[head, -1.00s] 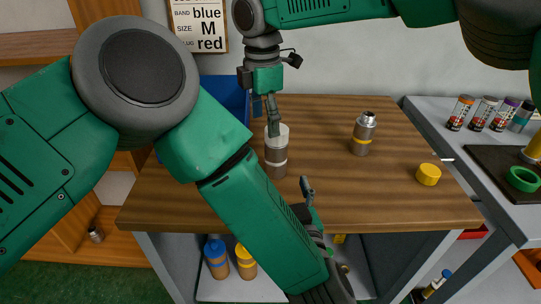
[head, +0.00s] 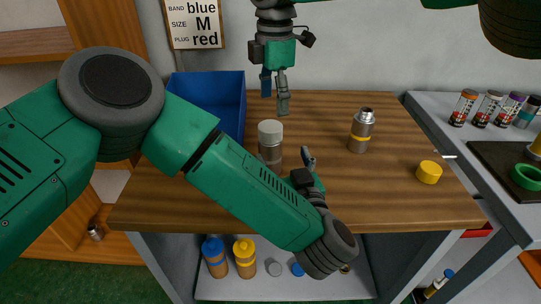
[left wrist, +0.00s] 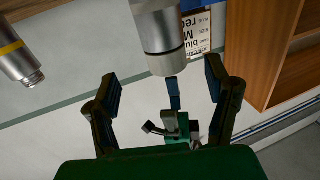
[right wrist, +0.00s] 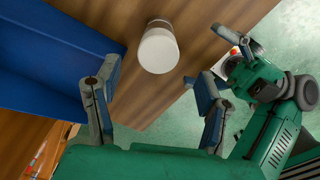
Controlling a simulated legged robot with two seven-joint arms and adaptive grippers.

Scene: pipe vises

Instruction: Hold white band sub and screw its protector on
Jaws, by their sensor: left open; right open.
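The white band sub (head: 270,158) stands upright on the wooden table, a grey metal cylinder. A white protector (head: 270,132) sits on its top; I cannot tell how tightly. In the left wrist view the sub (left wrist: 160,35) and protector (left wrist: 172,63) appear upside down ahead of the fingers. My left gripper (head: 301,168) is open, low at the sub's right, and its fingers are apart from it. My right gripper (head: 275,95) is open and empty above and behind the protector. In the right wrist view the protector (right wrist: 158,50) lies beyond the open fingers.
A yellow-banded sub (head: 361,132) and a loose yellow protector (head: 429,172) stand to the right. A blue bin (head: 228,105) is at the table's back left. A wall sign (head: 194,24) reads band blue, size M, plug red. A grey side table (head: 440,125) holds several small jars.

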